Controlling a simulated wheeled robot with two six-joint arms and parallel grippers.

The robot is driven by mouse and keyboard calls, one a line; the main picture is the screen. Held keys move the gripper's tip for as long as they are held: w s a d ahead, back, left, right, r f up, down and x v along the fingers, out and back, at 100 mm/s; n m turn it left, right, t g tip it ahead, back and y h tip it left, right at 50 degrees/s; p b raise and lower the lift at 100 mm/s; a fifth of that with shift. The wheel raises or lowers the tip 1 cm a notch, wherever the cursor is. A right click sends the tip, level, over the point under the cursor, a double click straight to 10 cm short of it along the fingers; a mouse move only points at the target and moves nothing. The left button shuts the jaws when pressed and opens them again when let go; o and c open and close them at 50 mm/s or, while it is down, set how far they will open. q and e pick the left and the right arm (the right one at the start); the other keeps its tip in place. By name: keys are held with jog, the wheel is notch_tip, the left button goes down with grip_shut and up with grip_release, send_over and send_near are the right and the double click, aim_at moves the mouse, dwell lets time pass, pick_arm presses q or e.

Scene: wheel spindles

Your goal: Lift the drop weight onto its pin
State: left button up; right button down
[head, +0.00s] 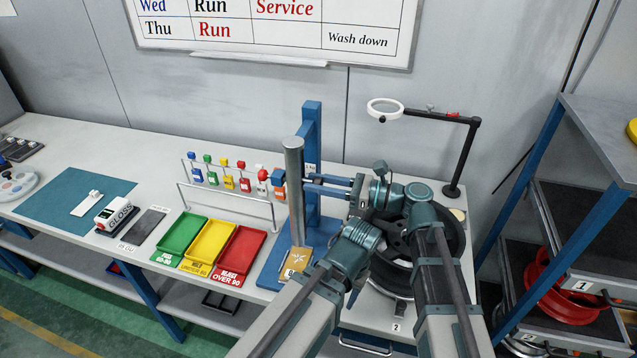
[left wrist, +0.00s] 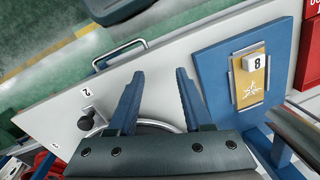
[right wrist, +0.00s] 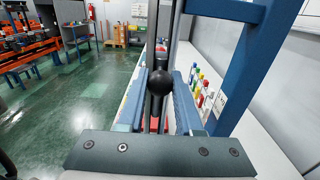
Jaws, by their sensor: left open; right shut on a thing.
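The drop tester has a grey vertical tube (head: 295,190) beside a blue post (head: 311,130) on a blue base (head: 322,232). My right gripper (head: 308,184) reaches in from the right at the tube, partway up. In the right wrist view, its fingers are shut on the drop weight's black ball knob (right wrist: 160,82). The weight's body is hidden. My left gripper (left wrist: 157,92) is open and empty above the bench front, right of the base.
A gold panel (left wrist: 252,88) with a numbered white block lies on the base. Green (head: 181,236), yellow (head: 209,246) and red (head: 240,254) trays stand to the left, before a rack of coloured bottles. A black wheel (head: 398,262) and a magnifier lamp (head: 460,150) are on the right.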

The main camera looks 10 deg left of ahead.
pick_arm(q)
jog(key=shift+r, duration=0.1)
pick_arm(e)
jog(key=shift+r, duration=0.1)
dwell(0.7)
notch_tip(320, 180, up, 2)
jog(key=shift+r+p, duration=0.1)
jog(key=shift+p, duration=1.1)
pick_arm(q)
notch_tip(320, 180, up, 2)
jog(key=shift+r, duration=0.1)
pick_arm(e)
jog(key=c, duration=0.6)
grip_release()
jog(key=d, duration=1.4)
jog(key=shift+s, duration=0.25)
